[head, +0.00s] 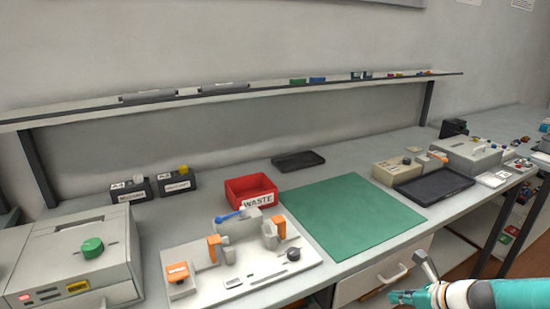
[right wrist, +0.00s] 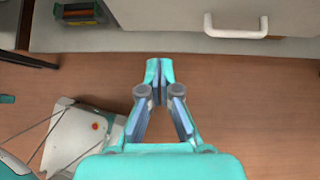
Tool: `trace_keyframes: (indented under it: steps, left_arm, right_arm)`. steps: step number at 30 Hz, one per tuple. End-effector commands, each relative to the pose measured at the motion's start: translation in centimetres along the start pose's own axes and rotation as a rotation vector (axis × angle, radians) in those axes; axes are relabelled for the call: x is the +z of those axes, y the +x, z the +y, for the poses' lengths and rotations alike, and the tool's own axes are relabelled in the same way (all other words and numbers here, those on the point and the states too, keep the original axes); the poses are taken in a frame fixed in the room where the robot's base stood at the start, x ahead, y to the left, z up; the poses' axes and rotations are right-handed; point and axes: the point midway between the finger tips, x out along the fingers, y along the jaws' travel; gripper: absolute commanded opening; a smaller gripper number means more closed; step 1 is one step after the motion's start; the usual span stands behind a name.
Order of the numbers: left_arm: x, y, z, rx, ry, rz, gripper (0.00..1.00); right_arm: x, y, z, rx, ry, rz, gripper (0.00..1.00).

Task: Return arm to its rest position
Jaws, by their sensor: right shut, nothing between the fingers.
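My right gripper (head: 401,297) is teal and comes in at the bottom right of the head view, in front of the bench's drawer. In the right wrist view the gripper (right wrist: 159,72) has its fingertips together with nothing between them. It hangs over the brown floor, in front of the drawer's white handle (right wrist: 236,27) and apart from it. My left gripper does not show in either view.
The grey bench carries a green mat (head: 352,217), a red waste bin (head: 235,188), a white fixture (head: 200,283) and a black tray (head: 456,179). A grey box with a green knob (head: 92,247) stands at left. The drawer handle (head: 396,274) sticks out near my right gripper.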

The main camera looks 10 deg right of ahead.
Motion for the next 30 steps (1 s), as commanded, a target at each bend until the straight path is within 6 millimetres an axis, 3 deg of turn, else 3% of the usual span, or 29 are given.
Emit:
trace_keyframes:
  steps: [2,5,8,11,15,18,22,26,30]
  left_arm:
    - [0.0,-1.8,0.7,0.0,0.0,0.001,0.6]
    - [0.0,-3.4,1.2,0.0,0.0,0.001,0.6]
    - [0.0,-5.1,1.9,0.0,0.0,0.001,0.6]
    - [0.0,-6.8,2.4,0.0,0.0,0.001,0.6]
    - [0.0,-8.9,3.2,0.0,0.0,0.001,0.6]
    - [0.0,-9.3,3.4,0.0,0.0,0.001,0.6]
    - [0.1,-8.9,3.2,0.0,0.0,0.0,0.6]
    - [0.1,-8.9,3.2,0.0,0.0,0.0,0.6]
    - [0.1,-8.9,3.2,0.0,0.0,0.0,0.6]
  right_arm:
    - [0.8,1.8,3.5,0.096,-0.016,0.029,0.0]
    - [-0.3,4.3,9.4,0.241,-0.073,0.107,0.0]
    - [-3.5,6.1,16.1,0.394,-0.232,0.226,0.0]
    - [-8.1,6.4,22.2,0.552,-0.526,0.33,0.0]
    - [-15.2,4.6,29.1,0.811,-1.142,0.354,0.0]
    - [-18.7,3.7,31.6,0.95,-1.617,0.226,0.0]
    - [-19.4,4.3,31.8,0.956,-2.058,0.018,0.0]
    - [-18.2,5.3,31.5,0.89,-2.323,-0.109,0.0]
    - [-17.8,5.7,31.2,0.867,-2.4,-0.134,0.0]
